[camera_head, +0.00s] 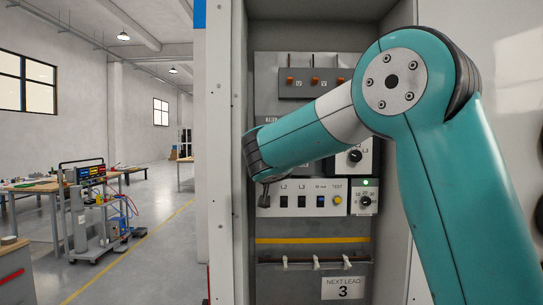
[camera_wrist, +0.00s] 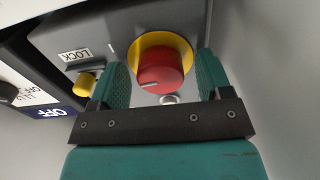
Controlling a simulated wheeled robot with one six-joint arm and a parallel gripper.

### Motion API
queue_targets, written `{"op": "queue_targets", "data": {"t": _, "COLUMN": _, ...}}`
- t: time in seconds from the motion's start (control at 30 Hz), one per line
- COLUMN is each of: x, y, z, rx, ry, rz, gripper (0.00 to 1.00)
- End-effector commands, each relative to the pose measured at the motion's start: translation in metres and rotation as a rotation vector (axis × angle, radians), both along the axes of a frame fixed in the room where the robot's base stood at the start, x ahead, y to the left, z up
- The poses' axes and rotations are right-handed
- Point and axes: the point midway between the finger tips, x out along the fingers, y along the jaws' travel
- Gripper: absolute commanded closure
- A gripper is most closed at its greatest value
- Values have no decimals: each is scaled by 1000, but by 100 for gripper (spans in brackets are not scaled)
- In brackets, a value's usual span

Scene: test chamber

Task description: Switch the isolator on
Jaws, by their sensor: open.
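The isolator's red rotary knob (camera_wrist: 162,72) sits on a yellow round plate (camera_wrist: 178,40) on a grey box in the wrist view. A pale pointer line shows on the knob's face, towards its lower left. My gripper (camera_wrist: 163,78) is open, with one teal finger on each side of the knob. I cannot tell whether either finger touches it. In the head view the knob does not show; my arm covers that part of the cabinet, and the gripper itself is barely visible there.
A small yellow part (camera_wrist: 86,82) sits under a LOCK label (camera_wrist: 74,55), left of the left finger. An OFF label (camera_wrist: 50,112) is at lower left. In the head view, a switch panel (camera_head: 303,198) and a NEXT LEAD 3 sign (camera_head: 343,288) are inside the cabinet. Cabinet walls flank my arm.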

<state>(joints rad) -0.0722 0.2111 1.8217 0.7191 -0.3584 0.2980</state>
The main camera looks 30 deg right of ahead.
Motion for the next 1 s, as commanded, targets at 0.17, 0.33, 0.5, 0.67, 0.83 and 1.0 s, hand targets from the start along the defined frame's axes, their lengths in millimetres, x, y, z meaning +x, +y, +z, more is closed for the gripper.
{"op": "queue_targets", "data": {"t": 0.17, "x": 0, "y": 0, "z": 0, "rx": 0, "ry": 0, "rz": 0, "gripper": 38}}
{"op": "queue_targets", "data": {"t": 0.33, "x": 0, "y": 0, "z": 0, "rx": 0, "ry": 0, "rz": 0, "gripper": 77}}
{"op": "queue_targets", "data": {"t": 0.5, "x": 0, "y": 0, "z": -1, "rx": 6, "ry": -5, "rz": -1, "gripper": 78}}
{"op": "queue_targets", "data": {"t": 0.67, "x": 0, "y": 0, "z": -5, "rx": 55, "ry": -40, "rz": -2, "gripper": 78}}
{"op": "queue_targets", "data": {"t": 0.83, "x": 0, "y": 0, "z": -3, "rx": 109, "ry": -76, "rz": -1, "gripper": 78}}
{"op": "queue_targets", "data": {"t": 1.0, "x": 0, "y": 0, "z": 0, "rx": 113, "ry": -75, "rz": -1, "gripper": 78}}
